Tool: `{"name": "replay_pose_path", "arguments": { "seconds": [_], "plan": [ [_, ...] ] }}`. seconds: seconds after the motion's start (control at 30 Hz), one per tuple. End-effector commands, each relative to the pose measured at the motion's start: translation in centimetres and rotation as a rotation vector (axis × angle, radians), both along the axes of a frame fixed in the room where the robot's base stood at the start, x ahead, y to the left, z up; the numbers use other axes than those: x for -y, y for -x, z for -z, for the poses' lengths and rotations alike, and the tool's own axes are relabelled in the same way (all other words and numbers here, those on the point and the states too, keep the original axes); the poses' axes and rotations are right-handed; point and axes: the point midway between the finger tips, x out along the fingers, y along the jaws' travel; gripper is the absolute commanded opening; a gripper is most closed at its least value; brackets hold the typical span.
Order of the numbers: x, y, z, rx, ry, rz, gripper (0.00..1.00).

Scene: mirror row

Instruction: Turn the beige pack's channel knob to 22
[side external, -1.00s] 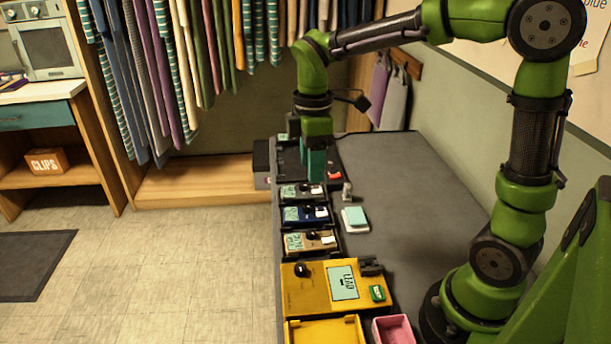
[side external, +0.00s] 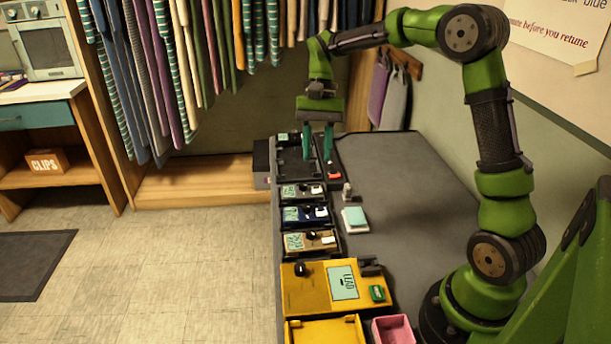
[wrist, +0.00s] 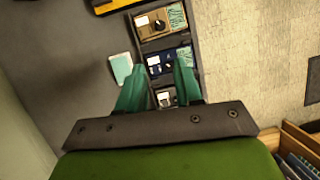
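The beige pack (side external: 322,248) sits in the row on the bench, between the blue pack (side external: 305,215) and the large yellow unit (side external: 313,289). Its dark round channel knob (side external: 311,236) stands beside a greenish display, whose number is too small to read. In the wrist view the beige pack (wrist: 147,40) is at the top, with its knob (wrist: 159,25) facing me. My gripper (side external: 317,158) is over the far end of the row, fingers apart and empty, away from the beige pack. In the wrist view its teal fingers (wrist: 158,77) frame the blue pack (wrist: 156,69).
A whitish pack (side external: 293,196) lies beyond the blue one. A teal-topped pad (side external: 355,216) and a small grey object (side external: 347,192) stand right of the row. A yellow tray (side external: 325,332) and pink tray (side external: 394,331) are nearest. The grey bench right of the row is mostly clear.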

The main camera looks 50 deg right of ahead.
Motion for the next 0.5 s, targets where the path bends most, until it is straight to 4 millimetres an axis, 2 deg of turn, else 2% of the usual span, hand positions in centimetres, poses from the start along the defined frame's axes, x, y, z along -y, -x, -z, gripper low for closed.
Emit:
{"name": "replay_pose_path", "arguments": {
  "seconds": [0.1, 0.27, 0.37, 0.5],
  "plan": [
    [-0.3, 0.1, -0.3, -0.049, 0.009, 0.123, 0.35],
    [-0.6, 0.3, 0.3, -0.069, 0.015, 0.165, 0.35],
    [-1.1, 0.6, 1.6, -0.07, 0.016, 0.163, 0.35],
    [-2.1, 1.2, 4.2, -0.072, 0.014, 0.161, 0.35]
  ]
}}
